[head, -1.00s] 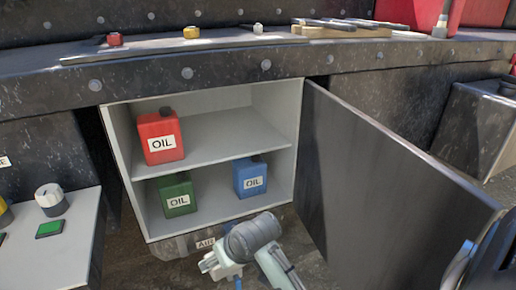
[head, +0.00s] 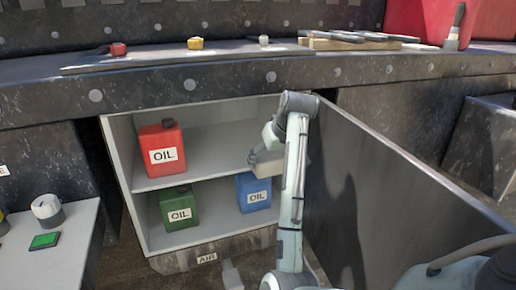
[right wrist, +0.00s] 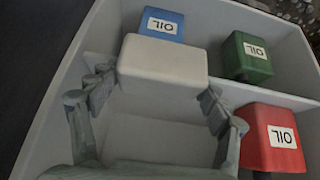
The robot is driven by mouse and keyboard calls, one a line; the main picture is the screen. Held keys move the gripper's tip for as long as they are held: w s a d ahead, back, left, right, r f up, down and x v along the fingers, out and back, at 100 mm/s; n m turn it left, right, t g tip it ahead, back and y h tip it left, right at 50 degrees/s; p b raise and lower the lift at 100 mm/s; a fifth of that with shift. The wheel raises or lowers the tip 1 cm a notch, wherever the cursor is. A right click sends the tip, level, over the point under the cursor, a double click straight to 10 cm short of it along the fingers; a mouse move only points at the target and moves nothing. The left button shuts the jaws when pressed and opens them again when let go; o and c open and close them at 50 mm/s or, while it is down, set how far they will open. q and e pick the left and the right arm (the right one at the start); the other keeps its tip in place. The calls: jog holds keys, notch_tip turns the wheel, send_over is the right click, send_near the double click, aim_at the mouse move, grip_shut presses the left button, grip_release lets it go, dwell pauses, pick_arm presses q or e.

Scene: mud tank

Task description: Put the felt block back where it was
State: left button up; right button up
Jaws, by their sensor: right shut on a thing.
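The felt block is a pale grey box (right wrist: 163,62), held between the two fingers of my right gripper (right wrist: 157,88) in the right wrist view. In the head view the block (head: 266,167) hangs below my right gripper (head: 270,148), at the right side of the open cabinet (head: 122,165). It overlaps the right end of the middle shelf (head: 205,168) and sits above the blue can in the picture. I cannot tell whether it touches the shelf. My left gripper is not in view.
A red oil can (head: 161,148) stands on the middle shelf at left. Green (head: 179,207) and blue (head: 253,192) oil cans stand below. The open door (head: 400,190) is right of my arm. The shelf between red can and block is clear.

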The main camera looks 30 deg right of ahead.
jog(key=w, duration=0.3)
jog(key=w+d, duration=0.1)
jog(key=w, duration=0.2)
jog(key=w+d, duration=0.1)
jog(key=w, duration=0.2)
jog(key=shift+f+p, duration=0.2)
jog(key=shift+p, duration=0.15)
jog(key=shift+f, duration=0.1)
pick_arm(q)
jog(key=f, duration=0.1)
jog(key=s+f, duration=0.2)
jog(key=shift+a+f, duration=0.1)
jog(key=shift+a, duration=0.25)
pick_arm(e)
jog(key=shift+s, duration=0.1)
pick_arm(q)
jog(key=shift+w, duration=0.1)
pick_arm(e)
jog(key=shift+f, duration=0.2)
jog(key=o, duration=1.2)
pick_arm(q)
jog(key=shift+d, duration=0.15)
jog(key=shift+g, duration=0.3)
